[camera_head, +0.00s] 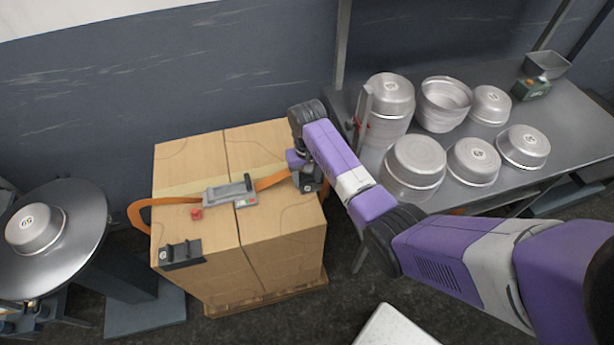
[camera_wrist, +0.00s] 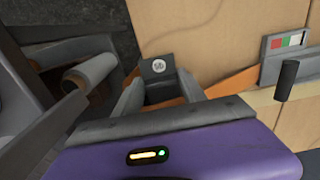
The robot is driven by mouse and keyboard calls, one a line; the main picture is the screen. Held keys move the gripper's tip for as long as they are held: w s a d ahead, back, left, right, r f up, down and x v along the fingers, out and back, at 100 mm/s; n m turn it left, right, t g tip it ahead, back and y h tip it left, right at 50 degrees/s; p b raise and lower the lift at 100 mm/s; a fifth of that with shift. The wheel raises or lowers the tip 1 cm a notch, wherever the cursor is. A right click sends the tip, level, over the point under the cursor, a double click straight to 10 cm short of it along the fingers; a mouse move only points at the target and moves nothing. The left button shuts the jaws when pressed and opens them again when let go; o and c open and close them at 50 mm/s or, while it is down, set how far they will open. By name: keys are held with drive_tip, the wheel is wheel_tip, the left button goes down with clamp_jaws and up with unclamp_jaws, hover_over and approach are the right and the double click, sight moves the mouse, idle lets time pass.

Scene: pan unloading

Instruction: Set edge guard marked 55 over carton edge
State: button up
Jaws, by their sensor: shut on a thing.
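A large cardboard carton (camera_head: 195,215) stands on a pallet; its top also shows in the wrist view (camera_wrist: 200,30). My gripper (camera_head: 309,184) is at the carton's right top edge. In the wrist view my gripper (camera_wrist: 158,97) has its fingers on both sides of a dark edge guard (camera_wrist: 158,68) and is shut on it. The guard has a round pale label that looks like 55, small and tilted. It is at the carton edge beside the orange strap (camera_wrist: 235,81); whether it rests on the edge is hard to tell. My arm mostly hides it in the head view.
A grey strap tensioner (camera_head: 230,192) and a red piece (camera_head: 196,214) lie on the carton. Another dark guard (camera_head: 180,254) is at its front left corner. A metal table (camera_head: 555,115) with several pans stands right; a round table (camera_head: 85,250) with one pan stands left.

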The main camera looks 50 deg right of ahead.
drive_tip(key=shift+f, duration=0.15)
drive_tip(key=o, duration=1.5)
